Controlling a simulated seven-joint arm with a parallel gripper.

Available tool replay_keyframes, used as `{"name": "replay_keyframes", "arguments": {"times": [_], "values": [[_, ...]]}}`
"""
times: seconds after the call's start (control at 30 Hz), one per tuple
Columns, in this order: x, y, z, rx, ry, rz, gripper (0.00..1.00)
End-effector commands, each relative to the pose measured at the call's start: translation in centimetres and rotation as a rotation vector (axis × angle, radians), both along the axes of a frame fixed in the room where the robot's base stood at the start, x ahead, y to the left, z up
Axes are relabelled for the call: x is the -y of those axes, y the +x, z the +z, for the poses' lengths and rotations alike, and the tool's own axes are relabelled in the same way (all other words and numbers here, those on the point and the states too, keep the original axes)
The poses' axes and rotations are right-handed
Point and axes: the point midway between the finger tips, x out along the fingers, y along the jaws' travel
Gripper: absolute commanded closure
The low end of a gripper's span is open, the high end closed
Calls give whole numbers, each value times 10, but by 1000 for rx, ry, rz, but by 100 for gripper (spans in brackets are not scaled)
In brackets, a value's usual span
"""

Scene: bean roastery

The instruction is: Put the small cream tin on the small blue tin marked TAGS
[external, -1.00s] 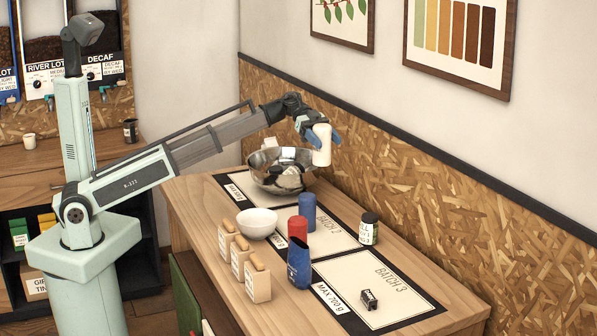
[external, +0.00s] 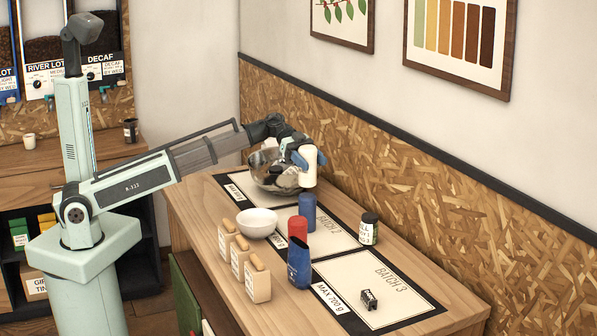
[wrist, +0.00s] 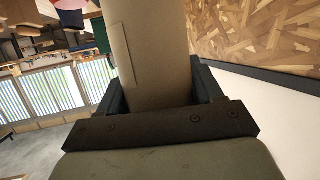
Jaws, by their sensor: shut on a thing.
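My gripper (external: 305,158) is shut on the small cream tin (external: 308,168). The cream tin is upright in the external view and held just above a blue tin (external: 307,208), with little or no gap showing between them. In the wrist view the cream tin (wrist: 155,55) fills the space between the two dark fingers. The blue tin stands on the middle mat. No TAGS lettering can be read on it from this side.
A metal bowl (external: 268,170) is behind my gripper, a white bowl (external: 257,222) to the left. A red tin (external: 298,228), dark blue bag (external: 299,265) and dark jar (external: 368,228) stand nearby. The right mat (external: 385,290) is mostly clear.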

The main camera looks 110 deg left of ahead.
Motion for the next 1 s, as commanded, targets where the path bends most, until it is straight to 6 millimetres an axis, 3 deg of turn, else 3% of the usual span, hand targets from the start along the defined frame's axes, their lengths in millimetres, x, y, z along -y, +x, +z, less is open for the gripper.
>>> {"name": "replay_keyframes", "arguments": {"times": [0.33,0.77,0.8,1.0], "values": [[0,0,-34,0,-1,0,75],[0,0,-39,0,-1,0,75],[0,0,-39,0,0,0,31],[0,0,-39,0,0,0,12]]}}
